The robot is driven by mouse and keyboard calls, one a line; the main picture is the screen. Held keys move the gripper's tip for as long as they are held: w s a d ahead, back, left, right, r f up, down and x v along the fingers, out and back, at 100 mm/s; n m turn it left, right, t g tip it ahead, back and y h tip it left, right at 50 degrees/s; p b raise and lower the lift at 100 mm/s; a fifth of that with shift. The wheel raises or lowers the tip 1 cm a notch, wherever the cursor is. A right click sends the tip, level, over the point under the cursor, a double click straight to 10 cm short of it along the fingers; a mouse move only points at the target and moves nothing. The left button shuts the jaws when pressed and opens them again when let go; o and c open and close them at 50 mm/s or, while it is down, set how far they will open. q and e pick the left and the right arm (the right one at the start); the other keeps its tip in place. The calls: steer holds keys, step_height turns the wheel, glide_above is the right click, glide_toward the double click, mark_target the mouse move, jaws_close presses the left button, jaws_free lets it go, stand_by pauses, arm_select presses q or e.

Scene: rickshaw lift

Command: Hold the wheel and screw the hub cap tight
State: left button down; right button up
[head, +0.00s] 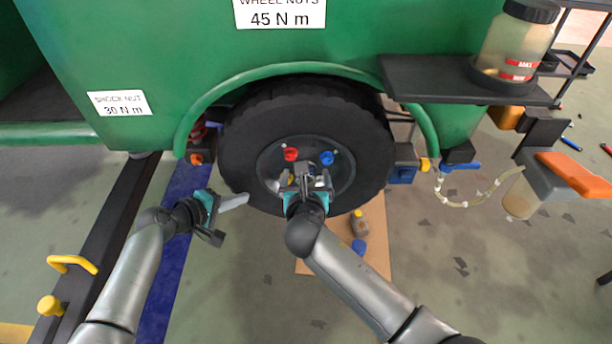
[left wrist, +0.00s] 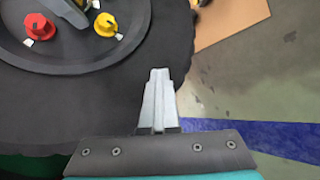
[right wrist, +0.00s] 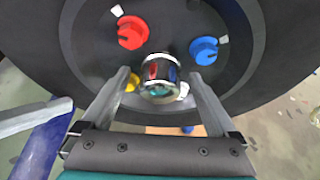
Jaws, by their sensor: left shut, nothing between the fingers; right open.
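The wheel (head: 240,150) is a black tyre with a dark grey disc, mounted under the green body. A shiny chrome hub cap (right wrist: 158,68) sits at the disc's middle. Red (right wrist: 131,32), blue (right wrist: 204,50) and yellow (right wrist: 131,82) nuts surround it. My right gripper (head: 308,179) is open, its fingers on either side of the hub cap in the right wrist view; I cannot tell whether they touch it. My left gripper (head: 243,199) is shut and empty beside the tyre's lower left edge. Its closed fingers also show in the left wrist view (left wrist: 159,95).
A cardboard sheet (head: 376,225) lies under the wheel with a small bottle (head: 359,222) on it. A black shelf (head: 450,80) with a jar (head: 515,45) juts out at right. A dark beam (head: 130,205) and yellow handle (head: 72,263) stand at left.

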steer(key=c, duration=1.4)
steer(key=shift+m, duration=0.3)
steer(key=m+y, duration=0.2)
steer(key=shift+d+m, duration=0.1)
steer(key=shift+m, duration=0.2)
steer(key=m+y, duration=0.2)
steer(key=m, duration=0.1)
steer(key=shift+f+t, duration=0.15)
steer(key=shift+t, duration=0.15)
steer(key=m+t+y, duration=0.1)
steer(key=m, duration=0.2)
steer(key=shift+m+y, duration=0.3)
steer(key=shift+y, duration=0.1)
steer(key=m, duration=0.2)
steer(key=m+t+y, duration=0.1)
steer(key=m, duration=0.1)
steer(key=shift+f+t, duration=0.1)
steer(key=shift+t, duration=0.2)
steer(key=shift+m, duration=0.3)
